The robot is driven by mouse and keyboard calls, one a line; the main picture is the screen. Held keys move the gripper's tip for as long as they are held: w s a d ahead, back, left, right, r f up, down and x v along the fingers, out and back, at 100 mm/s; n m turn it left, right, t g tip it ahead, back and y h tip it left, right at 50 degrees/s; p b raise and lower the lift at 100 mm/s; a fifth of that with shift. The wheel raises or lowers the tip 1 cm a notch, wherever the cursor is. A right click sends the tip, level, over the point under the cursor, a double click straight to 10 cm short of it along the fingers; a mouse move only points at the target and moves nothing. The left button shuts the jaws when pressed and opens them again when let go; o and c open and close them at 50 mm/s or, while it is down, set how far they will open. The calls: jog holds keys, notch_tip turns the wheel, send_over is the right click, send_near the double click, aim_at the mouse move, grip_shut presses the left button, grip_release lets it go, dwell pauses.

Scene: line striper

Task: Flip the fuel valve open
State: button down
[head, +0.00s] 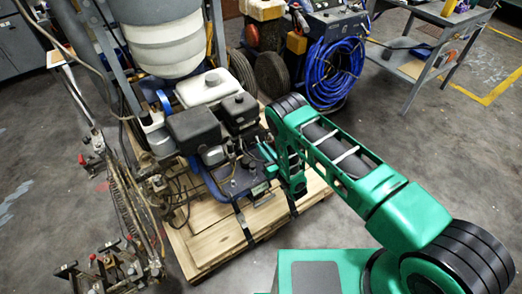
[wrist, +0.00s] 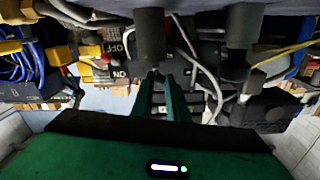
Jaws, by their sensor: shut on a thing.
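My gripper (wrist: 164,80) reaches in at the engine in the wrist view, its two green fingers close together. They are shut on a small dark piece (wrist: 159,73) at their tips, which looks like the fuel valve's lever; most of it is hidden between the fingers. A dark cylinder (wrist: 150,38) hangs just beyond the tips. OFF (wrist: 114,46) and ON labels (wrist: 121,72) show to the left, apart from the fingers. In the head view my gripper (head: 266,155) is at the right side of the engine (head: 195,130); the valve cannot be made out there.
Grey hoses (wrist: 205,75) and dark engine parts crowd around the fingers. The striper stands on a wooden pallet (head: 205,238). A machine with a coiled blue hose (head: 333,72) is behind, and a metal cart (head: 428,50) at the back right. The right floor is clear.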

jog(key=n+g+y, duration=0.1)
jog(key=w+d+n+g+y, duration=0.1)
jog(key=n+g+y, duration=0.1)
jog(key=d+n+g+y, duration=0.1)
jog(key=y, duration=0.1)
jog(key=shift+w+d+f+n+g, duration=0.1)
jog(key=shift+w+d+n+g, duration=0.05)
jog(key=shift+w+n+g, duration=0.2)
jog(key=shift+w+d+n+g+y, duration=0.25)
jog(key=shift+w+n+g+y, duration=0.15)
jog(key=shift+n+g, duration=0.45)
jog(key=shift+w+d+n+g+y, duration=0.3)
jog(key=shift+n+g+y, duration=0.2)
jog(key=shift+g, duration=0.7)
jog(key=shift+w+d+n+g+y, duration=0.2)
jog(key=shift+w+n+g+y, duration=0.25)
jog(key=shift+g, duration=0.55)
jog(key=shift+n, duration=0.25)
jog(key=c, duration=1.7)
grip_release()
jog(key=shift+c, duration=0.2)
jog(key=shift+a, duration=0.1)
